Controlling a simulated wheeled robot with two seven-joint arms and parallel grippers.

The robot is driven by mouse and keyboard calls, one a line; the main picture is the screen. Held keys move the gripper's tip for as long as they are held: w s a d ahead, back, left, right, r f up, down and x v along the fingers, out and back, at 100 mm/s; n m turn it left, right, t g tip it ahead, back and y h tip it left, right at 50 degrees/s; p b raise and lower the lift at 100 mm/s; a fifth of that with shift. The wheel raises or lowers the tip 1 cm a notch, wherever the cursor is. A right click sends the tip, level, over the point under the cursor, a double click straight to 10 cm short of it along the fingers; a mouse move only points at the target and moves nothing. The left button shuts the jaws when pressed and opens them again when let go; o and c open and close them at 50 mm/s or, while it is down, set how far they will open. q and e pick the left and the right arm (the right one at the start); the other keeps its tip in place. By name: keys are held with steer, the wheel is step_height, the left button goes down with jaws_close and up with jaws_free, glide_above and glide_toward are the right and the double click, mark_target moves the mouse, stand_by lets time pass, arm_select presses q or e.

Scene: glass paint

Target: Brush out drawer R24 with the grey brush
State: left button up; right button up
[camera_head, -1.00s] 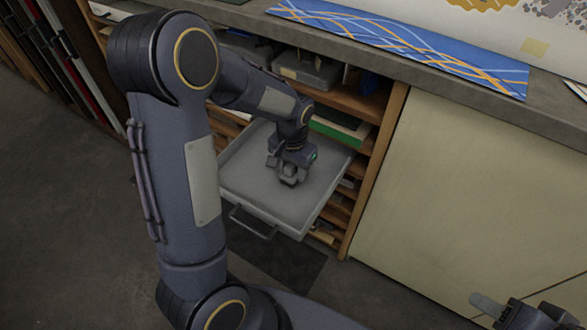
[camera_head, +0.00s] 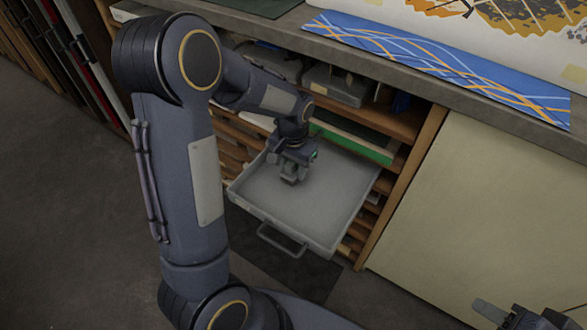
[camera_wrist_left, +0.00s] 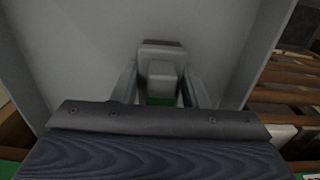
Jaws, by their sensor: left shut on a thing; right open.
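The drawer (camera_head: 330,215) is a shallow grey tray with a handle (camera_head: 282,241) on its front, pulled out from the wooden cabinet. No label is readable on it. My left gripper (camera_head: 290,172) is inside the drawer, over its left back part, pointing down. In the left wrist view it is shut on the grey brush (camera_wrist_left: 161,70), whose grey block shows between the fingers. The drawer floor looks bare. My right gripper (camera_head: 490,311) is at the bottom right corner, open and away from the drawer.
The wooden cabinet (camera_head: 404,190) has narrow slots around the drawer and grey bins (camera_head: 338,84) above it. The worktop (camera_head: 480,95) overhangs behind, with a blue patterned strip (camera_head: 440,62) on it. A pale panel (camera_head: 480,220) closes off the right. The floor at left is clear.

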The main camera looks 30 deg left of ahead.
arm_select(q)
steer(key=shift+d+r+p, duration=0.2)
steer(key=shift+r+p, duration=0.1)
steer(key=shift+r, duration=0.55)
steer(key=shift+r+p, duration=0.65)
steer(key=shift+r, duration=0.05)
steer(key=shift+r+p, duration=1.4)
steer(key=shift+r, duration=0.3)
steer(key=shift+s+f, duration=0.1)
